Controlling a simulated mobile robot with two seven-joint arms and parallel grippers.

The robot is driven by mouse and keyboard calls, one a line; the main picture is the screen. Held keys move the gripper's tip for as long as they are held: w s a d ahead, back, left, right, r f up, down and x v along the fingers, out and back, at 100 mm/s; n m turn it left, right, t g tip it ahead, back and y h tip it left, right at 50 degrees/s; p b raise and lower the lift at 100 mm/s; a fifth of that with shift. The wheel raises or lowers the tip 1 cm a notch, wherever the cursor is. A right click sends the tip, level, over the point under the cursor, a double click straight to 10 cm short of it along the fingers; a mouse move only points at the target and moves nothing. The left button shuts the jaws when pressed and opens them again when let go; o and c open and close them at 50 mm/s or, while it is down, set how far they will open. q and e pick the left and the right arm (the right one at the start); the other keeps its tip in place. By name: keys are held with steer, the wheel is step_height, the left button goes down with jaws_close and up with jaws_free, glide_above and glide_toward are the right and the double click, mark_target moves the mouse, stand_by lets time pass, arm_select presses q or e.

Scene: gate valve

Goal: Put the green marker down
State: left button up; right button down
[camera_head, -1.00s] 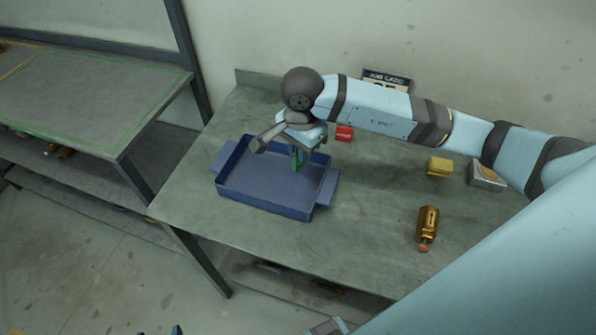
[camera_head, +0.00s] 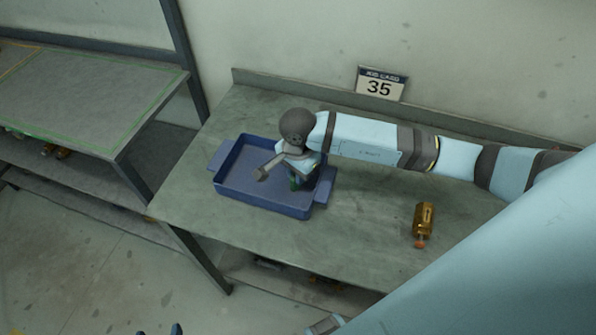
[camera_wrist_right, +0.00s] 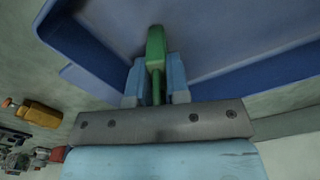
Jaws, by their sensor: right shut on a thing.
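The green marker (camera_wrist_right: 156,50) is held between the two light blue fingers of my right gripper (camera_wrist_right: 157,82) in the right wrist view. In the head view the right gripper (camera_head: 297,180) is low inside the right part of the blue tray (camera_head: 228,190), with a bit of the green marker (camera_head: 294,184) showing below it. The blue tray also shows in the right wrist view (camera_wrist_right: 95,55), beyond the fingers. I cannot tell whether the marker touches the tray floor.
The tray stands on a grey-green workbench (camera_head: 350,240). A brass-coloured valve part (camera_head: 424,220) lies to the right. A sign reading 35 (camera_head: 381,84) stands at the back wall. A second bench (camera_head: 85,95) is at the left. My right arm covers the bench's back right.

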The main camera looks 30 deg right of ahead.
steer(key=c, duration=1.1)
jaws_free()
steer(key=shift+f, duration=0.1)
steer(key=shift+c, duration=0.2)
steer(key=shift+o, duration=0.2)
step_height(320, 180, up, 12)
steer(key=shift+r+b, duration=0.2)
steer(key=shift+b, duration=0.6)
steer(key=shift+f, duration=0.1)
